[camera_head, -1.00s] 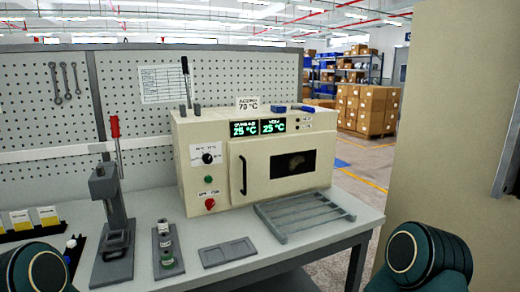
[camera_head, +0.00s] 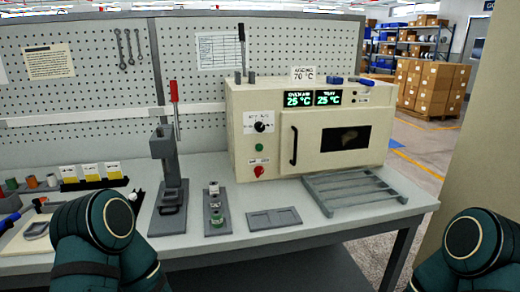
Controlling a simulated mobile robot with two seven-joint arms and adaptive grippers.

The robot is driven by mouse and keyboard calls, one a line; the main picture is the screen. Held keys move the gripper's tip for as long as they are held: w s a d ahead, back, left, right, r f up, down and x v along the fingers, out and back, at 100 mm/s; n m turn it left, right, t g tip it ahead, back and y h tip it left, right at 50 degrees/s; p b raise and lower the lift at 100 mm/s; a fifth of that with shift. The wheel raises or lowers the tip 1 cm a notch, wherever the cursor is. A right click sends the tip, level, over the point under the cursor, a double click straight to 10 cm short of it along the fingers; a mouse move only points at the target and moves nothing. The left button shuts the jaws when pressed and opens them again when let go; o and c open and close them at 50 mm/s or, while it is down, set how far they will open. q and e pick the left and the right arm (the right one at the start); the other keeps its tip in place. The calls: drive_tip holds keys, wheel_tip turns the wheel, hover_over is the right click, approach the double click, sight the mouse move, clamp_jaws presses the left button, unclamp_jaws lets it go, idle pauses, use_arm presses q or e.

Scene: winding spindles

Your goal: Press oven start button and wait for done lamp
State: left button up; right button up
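The cream oven (camera_head: 268,100) stands at the back right of the bench with its door shut. A round brown item shows dimly behind the dark door window (camera_head: 330,145). On the left of its front are a black knob (camera_head: 260,127), a green button (camera_head: 259,147) and a red button (camera_head: 259,172). Two green displays (camera_head: 312,98) read about 25 °C. Small marks or lamps to the right of the displays are too small to tell whether any is lit. My arm links show at the bottom left and bottom right; neither gripper is in view.
A slatted grey rack (camera_head: 352,190) lies before the oven. A shallow grey tray (camera_head: 273,218), a fixture with stacked parts (camera_head: 215,210) and a lever press (camera_head: 168,180) stand on the bench (camera_head: 310,226). Spools and yellow-labelled bins (camera_head: 90,183) are at left.

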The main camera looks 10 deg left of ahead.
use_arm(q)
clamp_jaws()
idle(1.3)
